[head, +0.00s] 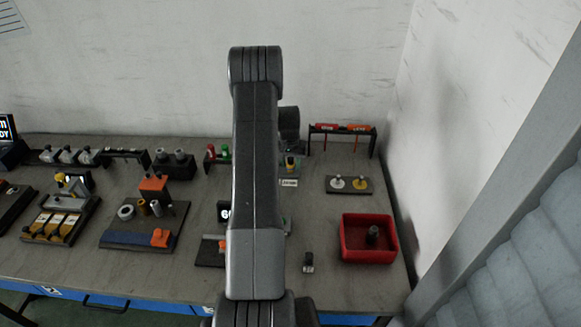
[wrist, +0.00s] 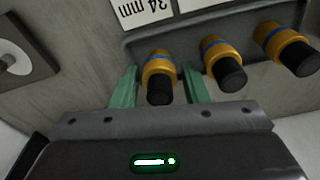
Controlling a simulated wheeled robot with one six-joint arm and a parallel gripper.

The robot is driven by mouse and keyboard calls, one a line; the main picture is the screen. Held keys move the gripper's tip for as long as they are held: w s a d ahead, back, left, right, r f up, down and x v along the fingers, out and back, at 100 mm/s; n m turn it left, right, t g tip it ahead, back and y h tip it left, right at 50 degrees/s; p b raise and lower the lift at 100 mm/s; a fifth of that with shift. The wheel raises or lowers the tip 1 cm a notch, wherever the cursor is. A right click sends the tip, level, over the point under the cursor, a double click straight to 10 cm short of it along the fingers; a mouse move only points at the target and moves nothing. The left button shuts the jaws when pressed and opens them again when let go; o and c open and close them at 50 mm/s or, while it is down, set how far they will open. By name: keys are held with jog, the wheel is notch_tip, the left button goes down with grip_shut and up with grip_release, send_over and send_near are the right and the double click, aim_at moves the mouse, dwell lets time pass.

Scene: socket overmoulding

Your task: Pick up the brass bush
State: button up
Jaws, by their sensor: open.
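In the wrist view my gripper (wrist: 160,88) is open, with one green finger on each side of a brass-yellow cylinder (wrist: 159,70) with a blue band and a black end. I cannot tell whether the fingers touch it. Two similar cylinders (wrist: 221,60) (wrist: 287,47) stand to its right in a dark holder (wrist: 140,42). In the head view my arm hides the gripper and most of this spot; one yellow piece with a dark top (head: 290,163) shows beside the arm. I cannot tell which piece is the brass bush.
In the head view a red bin (head: 367,258) holding a dark part stands at the right, with a small dark part (head: 308,262) left of it. Printed labels (wrist: 145,10) lie by the holder in the wrist view.

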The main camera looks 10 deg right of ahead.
jog(key=shift+r, duration=0.1)
jog(key=c, duration=0.6)
